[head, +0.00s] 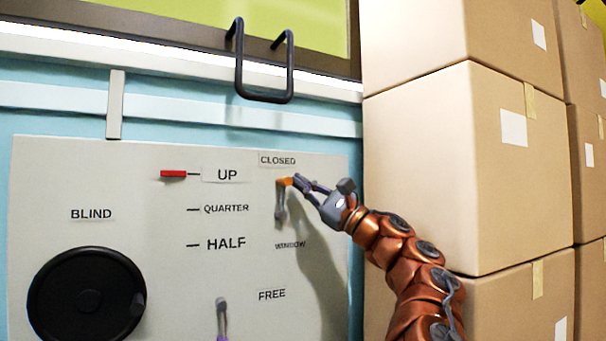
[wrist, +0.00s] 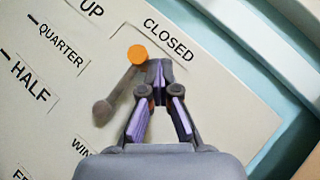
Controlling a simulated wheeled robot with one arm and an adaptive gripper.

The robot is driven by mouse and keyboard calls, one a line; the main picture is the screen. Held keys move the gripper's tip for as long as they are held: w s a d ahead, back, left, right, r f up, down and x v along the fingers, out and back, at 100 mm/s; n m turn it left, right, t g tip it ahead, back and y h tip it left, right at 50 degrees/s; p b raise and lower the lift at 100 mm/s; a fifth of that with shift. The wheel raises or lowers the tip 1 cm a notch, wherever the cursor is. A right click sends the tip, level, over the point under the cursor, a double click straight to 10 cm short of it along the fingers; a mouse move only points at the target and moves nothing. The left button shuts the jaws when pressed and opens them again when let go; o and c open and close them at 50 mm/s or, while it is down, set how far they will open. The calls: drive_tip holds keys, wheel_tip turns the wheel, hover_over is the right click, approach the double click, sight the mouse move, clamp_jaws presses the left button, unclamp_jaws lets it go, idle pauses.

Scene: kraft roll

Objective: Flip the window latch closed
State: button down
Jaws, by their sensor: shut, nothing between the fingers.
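The window latch is a grey lever (head: 280,204) with an orange tip on the pale panel, above the "WINDOW" label. Its tip points up toward the "CLOSED" label (head: 278,160). In the wrist view the orange tip (wrist: 137,54) lies just left of my fingertips, and the grey pivot end (wrist: 102,112) is lower left. My gripper (head: 294,181) is shut and empty, its fingertips at the right side of the orange tip. The gripper also shows in the wrist view (wrist: 158,72). I cannot tell whether it touches the lever.
A black blind wheel (head: 86,296) is at the panel's lower left. Another lever (head: 221,318) stands left of the "FREE" label. A red marker (head: 173,174) points at "UP". A black handle (head: 265,98) hangs above the panel. Stacked cardboard boxes (head: 420,150) block the right side.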

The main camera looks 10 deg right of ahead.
wheel_tip(320, 180, up, 4)
drive_tip(key=shift+w+a+f, duration=0.1)
drive_tip(key=shift+a+f, duration=0.05)
drive_tip(key=shift+f, duration=0.1)
wheel_tip(320, 180, up, 2)
drive_tip(key=shift+a+r, duration=0.1)
drive_tip(key=shift+a, duration=0.05)
drive_tip(key=r, duration=0.4)
drive_tip(key=shift+d, duration=0.3)
idle(0.7)
idle(0.8)
